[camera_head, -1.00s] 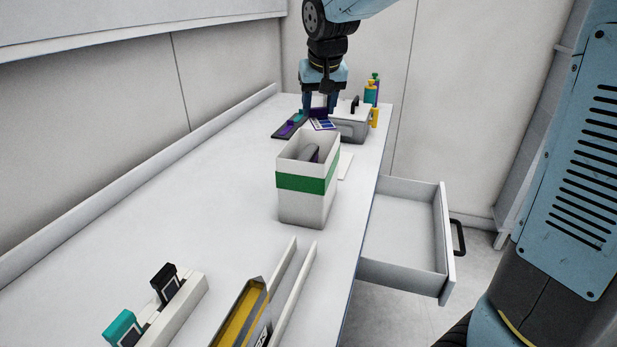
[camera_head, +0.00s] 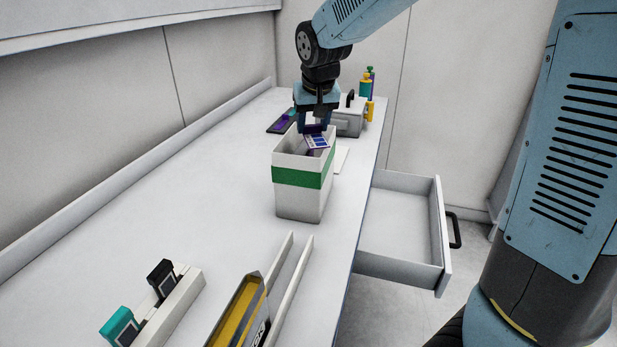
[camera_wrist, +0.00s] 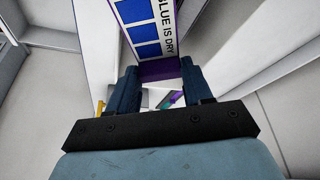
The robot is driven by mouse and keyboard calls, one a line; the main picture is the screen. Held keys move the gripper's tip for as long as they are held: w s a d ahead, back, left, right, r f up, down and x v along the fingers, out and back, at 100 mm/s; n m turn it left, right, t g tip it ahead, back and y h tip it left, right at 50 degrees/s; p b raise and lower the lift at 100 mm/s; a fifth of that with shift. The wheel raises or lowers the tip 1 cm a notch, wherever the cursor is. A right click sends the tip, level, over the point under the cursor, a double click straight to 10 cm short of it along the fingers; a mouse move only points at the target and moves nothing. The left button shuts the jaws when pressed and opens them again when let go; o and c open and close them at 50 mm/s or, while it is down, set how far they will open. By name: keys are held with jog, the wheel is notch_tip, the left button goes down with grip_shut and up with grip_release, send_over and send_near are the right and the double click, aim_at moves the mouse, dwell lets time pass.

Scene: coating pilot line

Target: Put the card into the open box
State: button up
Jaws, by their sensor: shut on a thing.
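The card (camera_head: 317,141) is purple with a white label and blue squares. In the wrist view the card (camera_wrist: 140,35) reads "BLUE IS DRY". My gripper (camera_head: 314,125) is shut on its purple end, with the fingers (camera_wrist: 158,80) on either side of it. The open box (camera_head: 298,178) is tall and white with a green band, upright on the bench. In the head view the card overlaps the box's opening near the far rim; I cannot tell how far it is above or inside. The card and gripper hide part of the opening.
A grey case (camera_head: 348,118) with a black handle and several small bottles (camera_head: 366,84) stand behind the box. A dark tray (camera_head: 281,121) lies at the back left. An open drawer (camera_head: 405,230) juts out on the right. A slotted rack (camera_head: 165,310) and a yellow-topped container (camera_head: 238,312) are in front.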

jog(key=o, duration=1.2)
jog(key=v, duration=1.3)
jog(key=shift+s+r, duration=0.15)
jog(key=shift+r, duration=0.2)
jog(key=s+d+f, duration=0.2)
jog(key=s+d, duration=0.4)
jog(key=s, duration=0.1)
jog(key=s+d+f+m, duration=0.1)
jog(key=s+d+f, duration=0.2)
jog(key=s+d, duration=0.3)
jog(key=s+d+f+m+t, duration=0.1)
jog(key=s+d+f, duration=0.1)
jog(key=s+d, duration=0.4)
jog(key=shift+s+d+f+h, duration=0.1)
jog(key=shift+s+f+h, duration=0.1)
jog(key=shift+s, duration=0.4)
jog(key=shift+s+d+f+h, duration=0.1)
jog(key=shift+s+f+h, duration=0.1)
jog(key=shift+s, duration=0.35)
